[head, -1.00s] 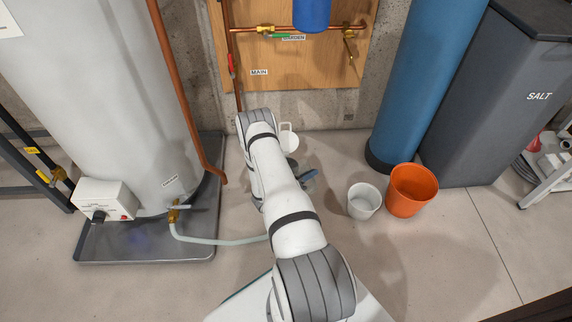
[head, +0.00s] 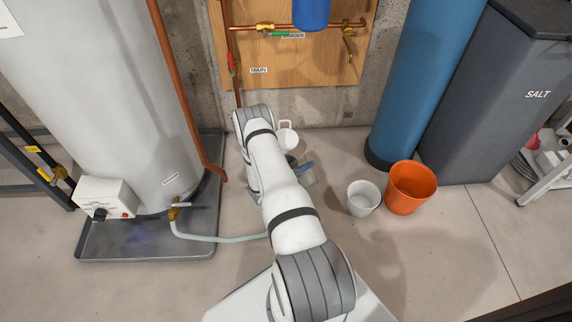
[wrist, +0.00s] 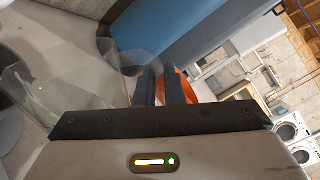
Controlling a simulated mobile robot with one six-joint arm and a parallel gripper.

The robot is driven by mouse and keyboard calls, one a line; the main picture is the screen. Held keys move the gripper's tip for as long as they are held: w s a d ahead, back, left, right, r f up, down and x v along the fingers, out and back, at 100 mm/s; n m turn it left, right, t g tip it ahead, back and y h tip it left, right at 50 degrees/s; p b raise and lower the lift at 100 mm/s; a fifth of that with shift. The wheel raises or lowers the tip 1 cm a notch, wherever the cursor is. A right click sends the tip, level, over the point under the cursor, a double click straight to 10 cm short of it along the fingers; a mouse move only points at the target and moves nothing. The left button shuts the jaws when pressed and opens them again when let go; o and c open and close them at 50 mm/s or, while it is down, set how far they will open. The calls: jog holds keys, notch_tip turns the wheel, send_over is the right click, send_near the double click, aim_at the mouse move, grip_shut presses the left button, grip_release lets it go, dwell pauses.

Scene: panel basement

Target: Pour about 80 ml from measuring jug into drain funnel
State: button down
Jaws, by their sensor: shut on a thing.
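In the wrist view a clear, see-through vessel, which looks like the measuring jug (wrist: 85,85), is at the left and reaches to my fingers. My gripper (wrist: 157,88) is shut on it, its two dark fingers close together. The jug appears tilted in this view; its liquid level cannot be made out. In the head view my arm hides most of the gripper area, with only some grey-blue parts showing to its right. A white vessel with a loop on top (head: 287,139) stands by the wall just beyond; I cannot tell whether it is the drain funnel.
A white bucket (head: 363,198) and an orange bucket (head: 411,188) stand to the right. A blue tank (head: 415,85) and a grey salt bin (head: 495,95) are behind them. A heater tank (head: 105,90) in a grey tray (head: 145,248) is left, with a pale hose (head: 220,239).

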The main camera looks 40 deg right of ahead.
jog(key=shift+w+r, duration=0.15)
jog(key=shift+r, duration=0.1)
jog(key=shift+w+r+n, duration=0.15)
jog(key=shift+w+n, duration=0.05)
jog(key=shift+n, duration=0.2)
jog(key=shift+w+r+p, duration=0.15)
jog(key=shift+p, duration=0.2)
jog(key=shift+w+n, duration=0.55)
jog(key=shift+n, duration=0.25)
dwell(1.1)
